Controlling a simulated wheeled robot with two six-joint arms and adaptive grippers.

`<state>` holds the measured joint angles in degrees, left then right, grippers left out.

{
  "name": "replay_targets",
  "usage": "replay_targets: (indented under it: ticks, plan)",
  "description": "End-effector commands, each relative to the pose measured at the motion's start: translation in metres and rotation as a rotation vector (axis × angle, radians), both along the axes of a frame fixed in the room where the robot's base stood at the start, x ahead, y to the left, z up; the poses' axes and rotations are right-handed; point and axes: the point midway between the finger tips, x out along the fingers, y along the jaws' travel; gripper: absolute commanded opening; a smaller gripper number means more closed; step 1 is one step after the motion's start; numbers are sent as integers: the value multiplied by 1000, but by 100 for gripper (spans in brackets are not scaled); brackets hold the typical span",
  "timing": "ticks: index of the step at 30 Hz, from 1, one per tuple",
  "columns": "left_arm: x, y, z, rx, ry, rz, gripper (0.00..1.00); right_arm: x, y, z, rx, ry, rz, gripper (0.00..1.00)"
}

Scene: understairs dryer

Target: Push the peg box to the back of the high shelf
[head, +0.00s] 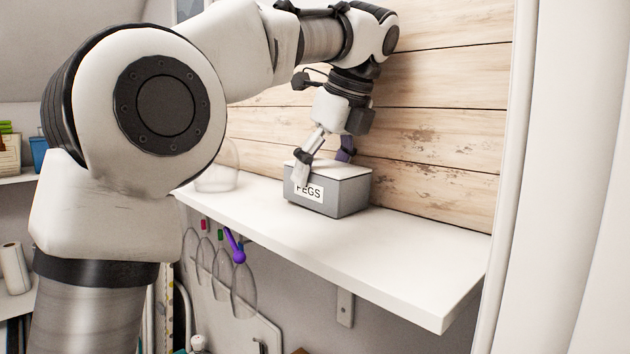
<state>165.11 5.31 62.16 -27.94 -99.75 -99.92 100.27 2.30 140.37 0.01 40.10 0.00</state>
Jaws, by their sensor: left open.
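The peg box (340,194) is a grey box with a pale lid and a white label reading PEGS. It sits upright on the white high shelf (400,255), close to the wood-plank back wall. My left gripper (322,170) points down at the box from above, with its fingers apart. One finger is in front of the label side and partly covers the label. The other finger shows behind the lid, near the wall. I cannot tell whether the fingers touch the box. My right gripper is not in view.
A clear glass container (218,172) stands on the shelf left of the box. The shelf right of the box is bare to its end. A purple-handled utensil (235,247) hangs with several others below the front edge. A white panel (560,180) rises at right.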

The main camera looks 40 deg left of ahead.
Motion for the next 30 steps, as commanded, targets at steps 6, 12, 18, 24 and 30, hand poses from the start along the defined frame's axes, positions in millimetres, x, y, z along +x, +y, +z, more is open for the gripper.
replay_targets:
  ticks: [6, 12, 18, 24, 30]
  plan:
    - [-4, -15, 37, 3, -12, -1, 100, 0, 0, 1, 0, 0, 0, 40]
    - [-7, -21, 54, 3, -8, -2, 100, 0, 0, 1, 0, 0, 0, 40]
    - [-8, -22, 55, 2, -7, -2, 100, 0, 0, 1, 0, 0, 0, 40]
    - [-8, -22, 55, 2, -7, -2, 100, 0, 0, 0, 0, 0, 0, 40]
    - [-8, -22, 55, 2, -6, -1, 100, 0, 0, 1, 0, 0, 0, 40]
